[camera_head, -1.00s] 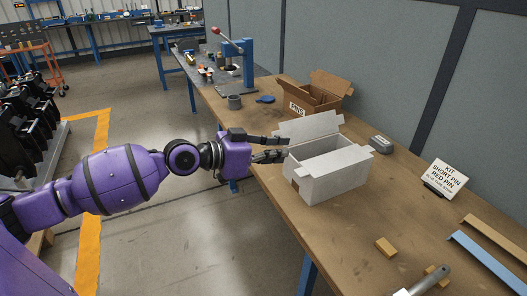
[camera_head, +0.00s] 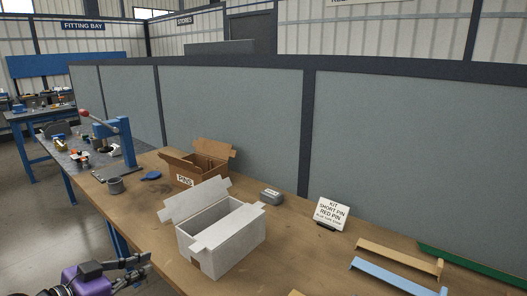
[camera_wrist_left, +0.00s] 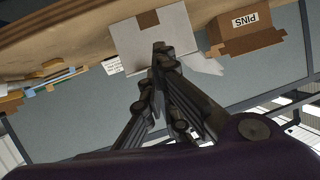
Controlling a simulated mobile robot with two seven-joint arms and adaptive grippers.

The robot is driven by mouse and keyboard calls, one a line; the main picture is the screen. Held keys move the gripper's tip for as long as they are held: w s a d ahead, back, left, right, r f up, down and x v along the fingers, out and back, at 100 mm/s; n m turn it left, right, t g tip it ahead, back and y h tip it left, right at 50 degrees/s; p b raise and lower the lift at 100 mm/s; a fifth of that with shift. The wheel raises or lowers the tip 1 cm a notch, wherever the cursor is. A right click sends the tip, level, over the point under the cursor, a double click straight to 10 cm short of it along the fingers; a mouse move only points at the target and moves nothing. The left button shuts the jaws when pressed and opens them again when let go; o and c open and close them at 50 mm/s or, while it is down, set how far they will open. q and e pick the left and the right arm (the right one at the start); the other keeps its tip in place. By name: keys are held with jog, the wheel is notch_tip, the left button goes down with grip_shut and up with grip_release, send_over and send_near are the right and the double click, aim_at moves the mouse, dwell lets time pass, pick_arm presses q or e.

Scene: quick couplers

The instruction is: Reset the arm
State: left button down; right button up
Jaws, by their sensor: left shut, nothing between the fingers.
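My left gripper (camera_head: 133,270) is at the lower left of the head view, beside the near edge of the wooden bench and left of the open white box (camera_head: 222,248). Its purple wrist is cut off by the frame's bottom edge. In the left wrist view its dark fingers (camera_wrist_left: 160,60) are together with nothing held between them. They overlap the white box (camera_wrist_left: 150,38) in that picture; whether they touch it I cannot tell. My right gripper is not in view.
A cardboard box marked PINS (camera_head: 185,181) stands behind the white box. A lever press (camera_head: 117,140) stands at the back left.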

pick_arm(q)
jog(key=s+d+f+n+g+y+p, duration=0.1)
jog(key=s+f+n+y+p, duration=0.25)
jog(key=s+f, duration=1.45)
jog(key=s+d+f+n+g+y, duration=0.1)
jog(key=s+d+f, duration=0.3)
jog(key=s, duration=0.5)
jog(key=s+d+f+n+g+y+p, duration=0.1)
jog(key=s+d+f+n, duration=0.1)
jog(key=s+d+f, duration=0.3)
jog(key=s+f, duration=0.1)
jog(key=s, duration=0.2)
jog(key=shift+s+f+g+y, duration=0.25)
jog(key=shift+s+g+y, duration=0.1)
jog(key=shift+g, duration=0.05)
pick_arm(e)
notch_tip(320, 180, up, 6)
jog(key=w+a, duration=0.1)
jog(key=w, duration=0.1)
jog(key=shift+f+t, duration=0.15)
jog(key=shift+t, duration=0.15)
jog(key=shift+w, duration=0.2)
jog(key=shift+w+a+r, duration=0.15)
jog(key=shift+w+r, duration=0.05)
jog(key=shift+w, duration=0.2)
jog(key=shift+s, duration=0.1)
